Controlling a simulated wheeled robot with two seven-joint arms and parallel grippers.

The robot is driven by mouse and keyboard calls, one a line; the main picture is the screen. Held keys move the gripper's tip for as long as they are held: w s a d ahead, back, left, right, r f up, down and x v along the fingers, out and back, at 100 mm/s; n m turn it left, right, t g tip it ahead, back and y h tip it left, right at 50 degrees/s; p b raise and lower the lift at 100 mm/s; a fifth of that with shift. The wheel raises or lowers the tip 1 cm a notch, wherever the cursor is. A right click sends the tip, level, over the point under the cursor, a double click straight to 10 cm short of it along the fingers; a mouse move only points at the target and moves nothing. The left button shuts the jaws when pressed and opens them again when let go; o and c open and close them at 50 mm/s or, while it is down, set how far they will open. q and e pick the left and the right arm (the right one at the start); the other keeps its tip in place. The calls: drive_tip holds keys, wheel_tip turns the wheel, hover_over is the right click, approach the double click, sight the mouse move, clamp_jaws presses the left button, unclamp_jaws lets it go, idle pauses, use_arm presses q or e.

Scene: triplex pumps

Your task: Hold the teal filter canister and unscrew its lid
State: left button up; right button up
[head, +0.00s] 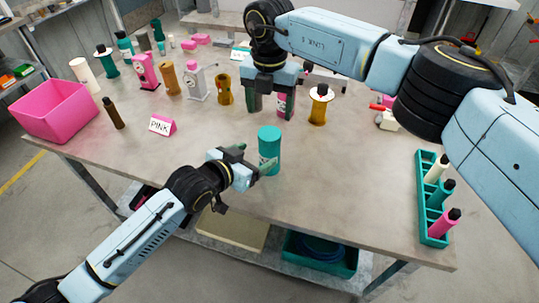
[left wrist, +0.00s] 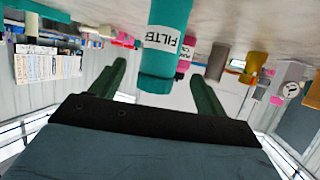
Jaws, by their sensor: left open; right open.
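The teal filter canister (head: 269,158) stands upright on the table, near the front edge. Its teal lid (head: 269,133) is on top. In the left wrist view the picture is upside down; the canister (left wrist: 164,40) shows a white FILTER label and its lid (left wrist: 156,82). My right gripper (head: 271,104) is open, pointing down behind and above the canister in the head view. It hides part of a pink object behind it.
A pink bin (head: 52,112) and PINK sign (head: 161,125) stand at left. Several pumps and bottles fill the back. A teal rack (head: 421,205) with bottles is at right.

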sight(263, 152)
use_arm(q)
drive_tip(key=x, duration=0.7)
drive_tip(key=shift+w+d+f, duration=0.15)
drive_tip(key=shift+w, duration=0.1)
clamp_jaws()
use_arm(e)
drive_tip(key=m, duration=0.4)
drive_tip(key=shift+m, duration=0.4)
drive_tip(key=m, duration=0.4)
drive_tip(key=shift+f, duration=4.05)
